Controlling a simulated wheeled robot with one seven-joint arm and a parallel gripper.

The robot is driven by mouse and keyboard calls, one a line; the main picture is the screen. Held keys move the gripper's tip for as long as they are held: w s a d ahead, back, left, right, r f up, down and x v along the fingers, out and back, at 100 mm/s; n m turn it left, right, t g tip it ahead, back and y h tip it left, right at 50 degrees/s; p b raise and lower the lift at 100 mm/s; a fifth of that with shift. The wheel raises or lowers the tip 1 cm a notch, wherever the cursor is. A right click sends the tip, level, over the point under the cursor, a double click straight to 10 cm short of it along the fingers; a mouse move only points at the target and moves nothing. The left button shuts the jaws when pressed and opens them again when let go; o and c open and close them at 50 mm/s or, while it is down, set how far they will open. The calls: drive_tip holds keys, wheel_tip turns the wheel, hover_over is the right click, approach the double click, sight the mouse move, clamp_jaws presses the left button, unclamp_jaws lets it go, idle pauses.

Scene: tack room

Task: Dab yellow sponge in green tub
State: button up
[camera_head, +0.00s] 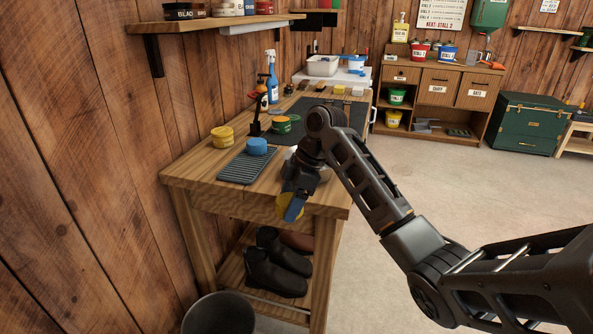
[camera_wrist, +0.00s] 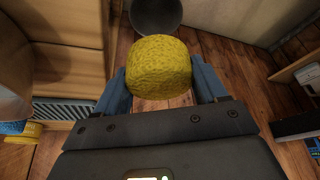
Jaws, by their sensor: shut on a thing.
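The yellow sponge (camera_wrist: 158,68) is round and rough. My gripper (camera_wrist: 158,82) is shut on it, with a blue finger on each side in the wrist view. The green tub (camera_head: 283,125) stands open on the bench, farther back, beside a dark upright stand. My gripper is apart from the tub. The tub's inside is too small to make out clearly.
The wooden bench (camera_head: 195,173) holds a blue sponge (camera_head: 256,146) on a grey ribbed tray (camera_head: 237,168), a yellow tub (camera_head: 222,137) and a blue spray bottle (camera_head: 272,80). Black boots (camera_head: 275,268) sit on the lower shelf. A grey bucket (camera_head: 218,315) stands in front. Floor at right is clear.

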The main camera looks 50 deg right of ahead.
drive_tip(key=s+a+f+m+h, duration=0.1)
drive_tip(key=s+a+f+m, duration=0.2)
drive_tip(key=a+f, duration=1)
drive_tip(key=s+a+f+m+t+h, duration=0.1)
drive_tip(key=s+a+f+m, duration=0.3)
drive_tip(key=a+f, duration=0.8)
wheel_tip(320, 180, down, 8)
drive_tip(key=shift+s+a+r+m+h, duration=0.2)
drive_tip(key=shift+s+a+m+h, duration=0.15)
drive_tip(key=shift+m+h, duration=0.6)
